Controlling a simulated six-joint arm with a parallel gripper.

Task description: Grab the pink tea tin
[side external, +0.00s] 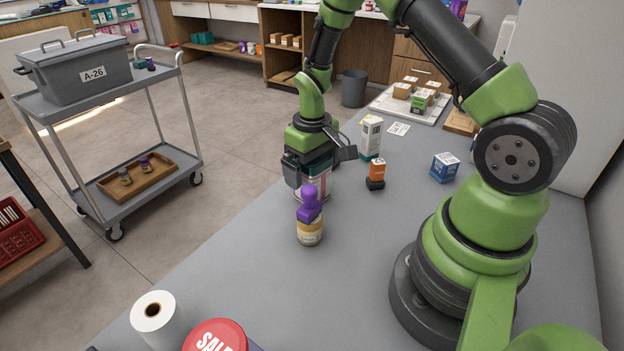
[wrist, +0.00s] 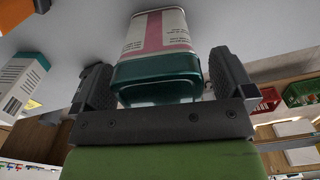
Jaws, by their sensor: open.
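The pink tea tin (side external: 323,187) stands on the grey counter, partly hidden by my gripper and by a purple-capped bottle. In the wrist view the tin (wrist: 158,35) is white with a pink band and small text, and its dark green lid (wrist: 158,70) faces the camera. My gripper (side external: 319,165) is open, pointing down over the tin. In the wrist view its two fingers (wrist: 163,85) are on either side of the lid. Whether either finger touches the tin cannot be told.
The purple-capped bottle (side external: 309,222) stands close in front of the tin. An orange-and-black bottle (side external: 376,174), a white-and-green box (side external: 371,138) and a blue-and-white box (side external: 444,167) stand to the right. A paper roll (side external: 157,318) and a red-lidded tub (side external: 215,337) are at the near edge.

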